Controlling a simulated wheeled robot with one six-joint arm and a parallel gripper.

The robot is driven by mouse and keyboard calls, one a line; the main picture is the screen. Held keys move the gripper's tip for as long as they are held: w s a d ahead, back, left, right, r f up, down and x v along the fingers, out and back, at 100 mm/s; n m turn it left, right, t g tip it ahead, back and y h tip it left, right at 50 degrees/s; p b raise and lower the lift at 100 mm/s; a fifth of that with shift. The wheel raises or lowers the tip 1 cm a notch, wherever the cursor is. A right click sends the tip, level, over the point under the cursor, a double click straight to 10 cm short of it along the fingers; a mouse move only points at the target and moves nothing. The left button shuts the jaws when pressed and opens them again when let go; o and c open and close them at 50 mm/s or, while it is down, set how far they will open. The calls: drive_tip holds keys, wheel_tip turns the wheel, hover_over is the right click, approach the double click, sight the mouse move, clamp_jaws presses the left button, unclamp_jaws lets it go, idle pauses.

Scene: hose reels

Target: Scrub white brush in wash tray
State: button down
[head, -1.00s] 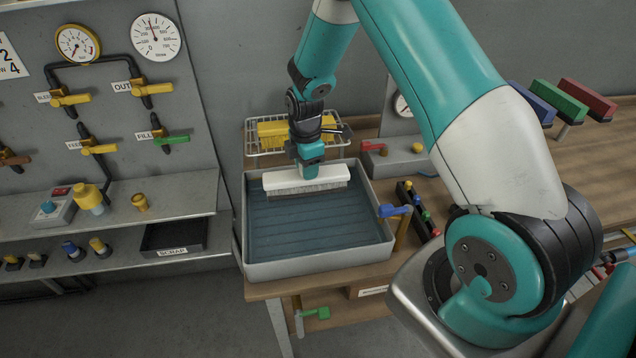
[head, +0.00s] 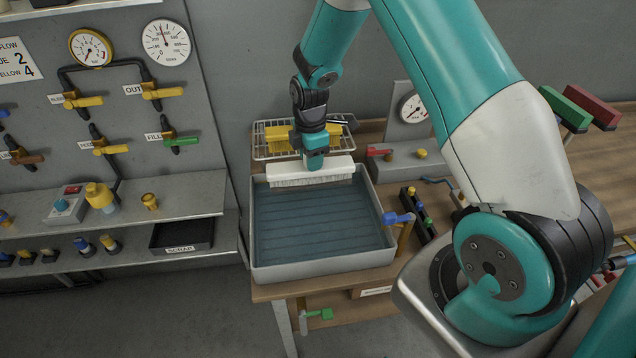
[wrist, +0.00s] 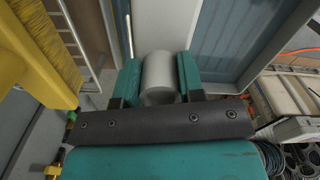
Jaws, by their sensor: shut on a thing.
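The white brush (head: 312,172) is a long block with pale bristles facing down. My gripper (head: 315,158) is shut on its grip from above and holds it level over the back edge of the wash tray (head: 325,268). The grey wash tray holds dark blue water with faint ridges. In the head view the bristles look at or just above the water; I cannot tell if they touch. In the wrist view my gripper (wrist: 160,85) has its teal fingers on either side of a grey cylindrical grip (wrist: 160,72), with the white block beyond.
A wire rack (head: 262,150) with a yellow brush (head: 278,135) stands right behind the tray. A tap with a blue lever (head: 397,218) rises at the tray's right edge. A shelf with a scrap bin (head: 181,238) lies to the left. Colored blocks (head: 592,106) stand at the right.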

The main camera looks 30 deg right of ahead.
wheel_tip(320, 180, up, 12)
drive_tip(key=p, duration=0.8)
drive_tip(key=shift+f, duration=0.1)
drive_tip(key=shift+f, duration=0.1)
